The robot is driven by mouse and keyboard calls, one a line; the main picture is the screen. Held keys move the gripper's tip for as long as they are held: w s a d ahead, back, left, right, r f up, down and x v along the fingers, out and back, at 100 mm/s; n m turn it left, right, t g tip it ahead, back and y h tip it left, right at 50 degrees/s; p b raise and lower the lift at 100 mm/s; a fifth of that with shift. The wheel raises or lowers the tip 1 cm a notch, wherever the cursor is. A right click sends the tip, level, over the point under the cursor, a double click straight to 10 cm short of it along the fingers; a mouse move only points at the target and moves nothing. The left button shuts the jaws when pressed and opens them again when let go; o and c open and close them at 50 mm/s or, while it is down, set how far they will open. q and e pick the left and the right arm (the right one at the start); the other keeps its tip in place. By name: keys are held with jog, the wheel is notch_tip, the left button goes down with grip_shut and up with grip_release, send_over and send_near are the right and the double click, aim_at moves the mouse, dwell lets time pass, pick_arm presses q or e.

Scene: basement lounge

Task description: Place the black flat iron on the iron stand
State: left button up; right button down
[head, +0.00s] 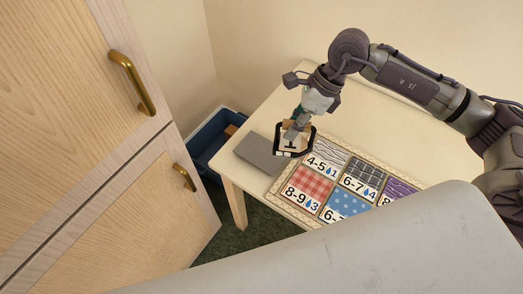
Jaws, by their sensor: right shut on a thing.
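My right gripper (296,131) points down over the far left part of the table. It is shut on a small dark-edged thing with tan and pale parts, which I take to be the black flat iron (279,149). The fingers cover much of it, and I cannot tell whether it touches what is below. A flat grey slab (259,153) lies just left of it at the table's edge. I cannot clearly make out the iron stand; the slab or part of the dark outline may be it. My left gripper is not in view.
A patterned mat (307,188) with numbered fabric squares lies on the cream table (272,106). A blue bin (206,141) stands on the floor left of the table. Wooden cabinet doors (62,92) with brass handles fill the left. The table's back is clear.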

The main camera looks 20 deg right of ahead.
jog(key=d+m, duration=0.1)
jog(key=w+d+m+t, duration=0.1)
jog(key=m, duration=0.1)
jog(key=shift+w+d+r+m+t, duration=0.1)
jog(key=shift+w+d+m+t, duration=0.05)
jog(key=shift+m+t, duration=0.15)
jog(key=shift+w+d+r+m, duration=0.1)
jog(key=shift+w+d+m, duration=0.05)
jog(key=shift+d+m, duration=0.3)
jog(key=shift+w+a+m+t, duration=0.1)
jog(key=shift+w+m+t, duration=0.1)
jog(key=shift+m+t, duration=0.1)
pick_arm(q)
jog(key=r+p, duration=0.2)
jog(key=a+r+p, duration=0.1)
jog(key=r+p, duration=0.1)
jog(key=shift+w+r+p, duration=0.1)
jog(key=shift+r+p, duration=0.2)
pick_arm(e)
jog(key=w+a+f, duration=0.7)
jog(key=a+f, duration=0.2)
jog(key=f, duration=0.2)
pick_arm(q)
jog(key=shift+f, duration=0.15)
pick_arm(e)
jog(key=c, duration=1)
grip_release()
jog(key=shift+d+f, duration=0.1)
jog(key=shift+o, duration=0.2)
